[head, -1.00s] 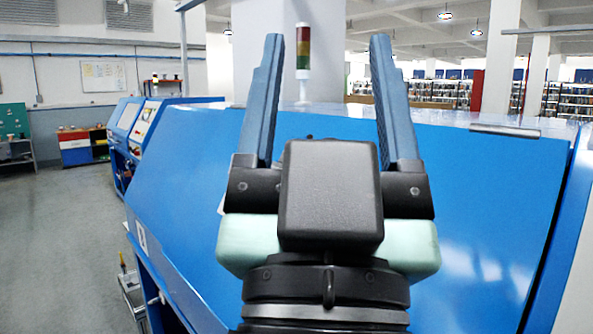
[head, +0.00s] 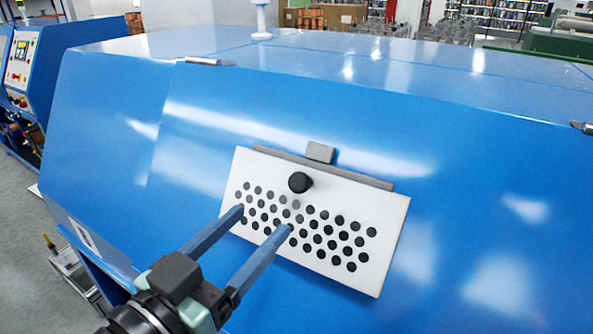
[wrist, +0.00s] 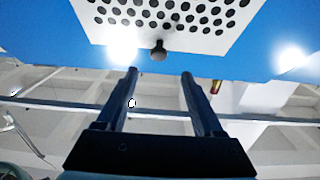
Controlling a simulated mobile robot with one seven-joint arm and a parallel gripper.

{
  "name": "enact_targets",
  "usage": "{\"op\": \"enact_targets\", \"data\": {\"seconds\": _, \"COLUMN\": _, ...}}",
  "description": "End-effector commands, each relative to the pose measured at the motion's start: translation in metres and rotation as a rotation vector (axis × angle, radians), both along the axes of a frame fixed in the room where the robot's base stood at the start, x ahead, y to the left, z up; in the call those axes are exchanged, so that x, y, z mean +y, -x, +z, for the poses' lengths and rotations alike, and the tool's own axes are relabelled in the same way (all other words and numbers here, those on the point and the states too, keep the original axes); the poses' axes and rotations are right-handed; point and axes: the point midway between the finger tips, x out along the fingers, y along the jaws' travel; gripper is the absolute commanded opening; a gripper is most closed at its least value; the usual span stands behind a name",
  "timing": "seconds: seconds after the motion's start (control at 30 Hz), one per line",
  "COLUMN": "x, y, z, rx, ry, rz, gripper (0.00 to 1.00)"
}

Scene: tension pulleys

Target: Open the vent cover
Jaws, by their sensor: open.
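The vent cover (head: 335,196) is a white plate with rows of black holes, lying against the sloped blue machine front in the head view. A round black knob (head: 300,182) sticks out near its upper edge. A grey strip with a small block (head: 320,152) runs along that edge. My gripper (head: 263,218) is open and empty, its two blue fingers in front of the lower left part of the plate. In the wrist view the knob (wrist: 158,50) lies just beyond and between the fingertips (wrist: 159,72), apart from them. I cannot tell if the fingertips touch the plate.
The blue machine housing (head: 480,190) fills most of the head view, with a flat top behind. A second blue machine with a control panel (head: 20,60) stands at far left beside open floor.

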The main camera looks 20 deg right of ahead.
Motion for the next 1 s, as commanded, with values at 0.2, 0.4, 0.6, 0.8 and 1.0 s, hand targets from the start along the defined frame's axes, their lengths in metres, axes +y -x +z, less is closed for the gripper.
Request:
{"op": "enact_targets", "data": {"seconds": 0.2, "x": -0.037, "y": -0.027, "z": 0.005, "rx": 0.003, "ry": 0.000, "rz": -0.005, "gripper": 0.69}}
{"op": "enact_targets", "data": {"seconds": 0.4, "x": -0.067, "y": -0.052, "z": 0.004, "rx": 0.003, "ry": 0.000, "rz": -0.001, "gripper": 0.69}}
{"op": "enact_targets", "data": {"seconds": 0.6, "x": -0.086, "y": -0.066, "z": 0.003, "rx": 0.001, "ry": -0.001, "rz": 0.001, "gripper": 0.69}}
{"op": "enact_targets", "data": {"seconds": 0.8, "x": -0.091, "y": -0.071, "z": 0.000, "rx": -0.001, "ry": -0.002, "rz": 0.003, "gripper": 0.69}}
{"op": "enact_targets", "data": {"seconds": 1.0, "x": -0.090, "y": -0.071, "z": 0.000, "rx": 0.000, "ry": -0.001, "rz": 0.003, "gripper": 0.67}}
